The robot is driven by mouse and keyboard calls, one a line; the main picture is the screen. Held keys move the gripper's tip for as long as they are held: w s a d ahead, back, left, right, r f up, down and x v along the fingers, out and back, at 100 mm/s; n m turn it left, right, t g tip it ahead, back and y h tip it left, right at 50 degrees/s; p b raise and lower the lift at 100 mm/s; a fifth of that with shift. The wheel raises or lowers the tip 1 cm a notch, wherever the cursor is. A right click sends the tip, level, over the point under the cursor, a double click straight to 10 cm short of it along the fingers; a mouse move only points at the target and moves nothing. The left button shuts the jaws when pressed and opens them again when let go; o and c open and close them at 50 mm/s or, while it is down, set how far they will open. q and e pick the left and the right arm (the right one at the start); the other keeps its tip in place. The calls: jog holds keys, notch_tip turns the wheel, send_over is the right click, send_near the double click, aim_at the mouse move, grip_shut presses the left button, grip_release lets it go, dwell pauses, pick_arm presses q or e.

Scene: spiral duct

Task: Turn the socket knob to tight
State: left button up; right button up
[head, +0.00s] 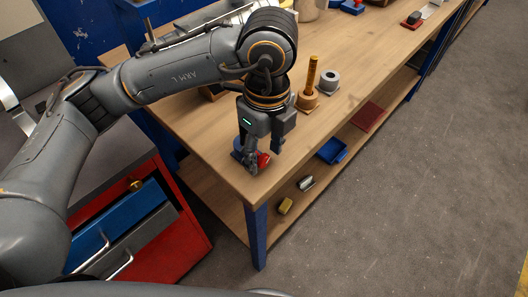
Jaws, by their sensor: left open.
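My left arm reaches in from the left, and my left gripper (264,156) points down over the near corner of the wooden table. Its fingers are apart. A small red part (263,160), which looks like the socket knob, sits between or just behind the fingertips. A blue piece (237,145) shows beside it, to the left of the near finger. The gripper hides much of both, so I cannot tell the knob's turn position or whether a finger touches it. My right gripper is not in view.
The lower shelf holds a blue tray (331,151) and a dark red mat (368,117). A red drawer cabinet (181,232) stands left. The floor at right is clear.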

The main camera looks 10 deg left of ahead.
pick_arm(q)
jog(key=shift+f, duration=0.6)
grip_shut()
jog(key=shift+r, duration=0.1)
jog(key=g+y+p, duration=0.2)
jog(key=p, duration=0.1)
jog(key=shift+w+d+r+g, duration=0.15)
jog(key=shift+w+g, duration=0.1)
jog(key=shift+g, duration=0.15)
jog(key=shift+w+d+g+y+p, duration=0.1)
jog(key=shift+g+y+p, duration=0.65)
jog(key=shift+p, duration=0.25)
jog(key=shift+f+g+y+p, duration=0.35)
jog(key=shift+g+p, duration=0.3)
jog(key=shift+p, duration=0.05)
